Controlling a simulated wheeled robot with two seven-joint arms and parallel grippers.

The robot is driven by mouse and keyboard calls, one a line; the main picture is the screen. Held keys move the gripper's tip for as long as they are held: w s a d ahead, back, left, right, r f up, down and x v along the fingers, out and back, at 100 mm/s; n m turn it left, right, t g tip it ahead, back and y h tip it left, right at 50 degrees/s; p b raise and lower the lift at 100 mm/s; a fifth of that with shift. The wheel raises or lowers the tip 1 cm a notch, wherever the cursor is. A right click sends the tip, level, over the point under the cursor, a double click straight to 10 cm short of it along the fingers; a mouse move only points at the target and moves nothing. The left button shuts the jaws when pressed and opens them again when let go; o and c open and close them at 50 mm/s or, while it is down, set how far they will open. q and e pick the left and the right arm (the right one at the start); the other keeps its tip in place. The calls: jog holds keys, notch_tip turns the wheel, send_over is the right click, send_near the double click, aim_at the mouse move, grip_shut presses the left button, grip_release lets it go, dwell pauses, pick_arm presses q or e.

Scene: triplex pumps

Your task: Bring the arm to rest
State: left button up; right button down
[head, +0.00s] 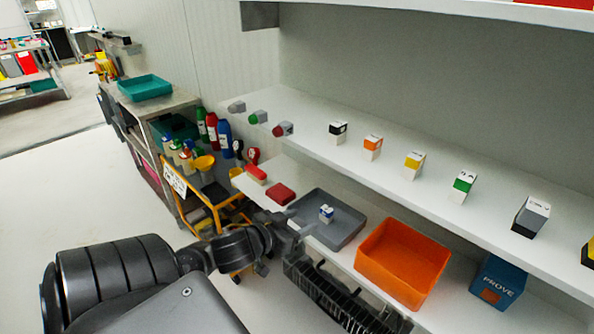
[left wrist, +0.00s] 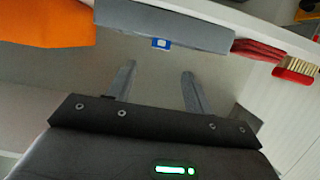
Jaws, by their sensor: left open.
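My left arm reaches in from the left in the head view, and its gripper (head: 294,226) is at the near-left edge of a grey tray (head: 347,240). In the left wrist view the two fingers of my left gripper (left wrist: 158,82) stand apart with nothing between them. The tray's grey side (left wrist: 165,24) is beyond the fingertips. A small blue and white item (head: 326,213) is in the tray; a blue and white patch (left wrist: 161,43) shows at the tray's edge in the wrist view. My right gripper is not in view.
An orange bin (head: 402,262) stands right of the tray, with a blue box (head: 497,282) farther right. A black ribbed object (head: 330,295) is below. Red pieces (head: 281,194) lie left of the tray. The upper shelf (head: 390,172) holds several small boxes. A bottle cart (head: 214,190) is left.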

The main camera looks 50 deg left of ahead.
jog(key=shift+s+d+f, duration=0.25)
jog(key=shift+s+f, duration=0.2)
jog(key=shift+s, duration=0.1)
